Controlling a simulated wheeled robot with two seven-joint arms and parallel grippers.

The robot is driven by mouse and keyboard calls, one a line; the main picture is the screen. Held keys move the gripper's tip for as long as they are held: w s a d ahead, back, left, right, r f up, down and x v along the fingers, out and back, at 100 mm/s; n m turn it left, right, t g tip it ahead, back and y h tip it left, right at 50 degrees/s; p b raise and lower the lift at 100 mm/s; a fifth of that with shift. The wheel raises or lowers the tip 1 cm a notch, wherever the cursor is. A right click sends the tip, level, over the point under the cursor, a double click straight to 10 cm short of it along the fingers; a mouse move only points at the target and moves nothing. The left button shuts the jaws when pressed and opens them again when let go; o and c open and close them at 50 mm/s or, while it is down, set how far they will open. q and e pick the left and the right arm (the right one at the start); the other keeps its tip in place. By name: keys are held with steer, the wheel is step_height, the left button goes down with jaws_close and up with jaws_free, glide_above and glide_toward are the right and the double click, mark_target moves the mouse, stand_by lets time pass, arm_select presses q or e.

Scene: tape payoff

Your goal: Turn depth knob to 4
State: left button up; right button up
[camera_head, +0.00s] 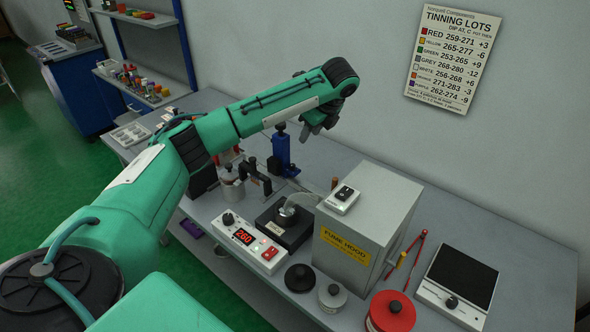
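My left arm reaches from the lower left across the bench. Its dark grey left gripper (312,131) hangs above the bench, just right of the top of a blue upright stand (283,152). The fingers are small and dark, so I cannot tell how far apart they are. A small dark knob-like piece (280,127) tops the stand; I cannot read any label or scale there, so I cannot confirm it is the depth knob. Other black knobs show on the white controller reading 260 (252,243) and on the white box (342,201) on the fume hood. My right gripper is out of view.
The grey fume hood (361,228) stands right of a black solder pot (284,222). A tinning chart (447,58) hangs on the wall.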

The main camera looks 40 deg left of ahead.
arm_select(q)
steer(key=p, duration=0.3)
glide_toward(293, 165)
steer(key=shift+g, duration=0.3)
steer(key=x, duration=0.7)
steer(key=shift+w+r, duration=0.1)
steer(key=shift+w, duration=0.2)
steer(key=shift+x, duration=0.8)
steer(key=shift+c, duration=0.5)
jaws_close()
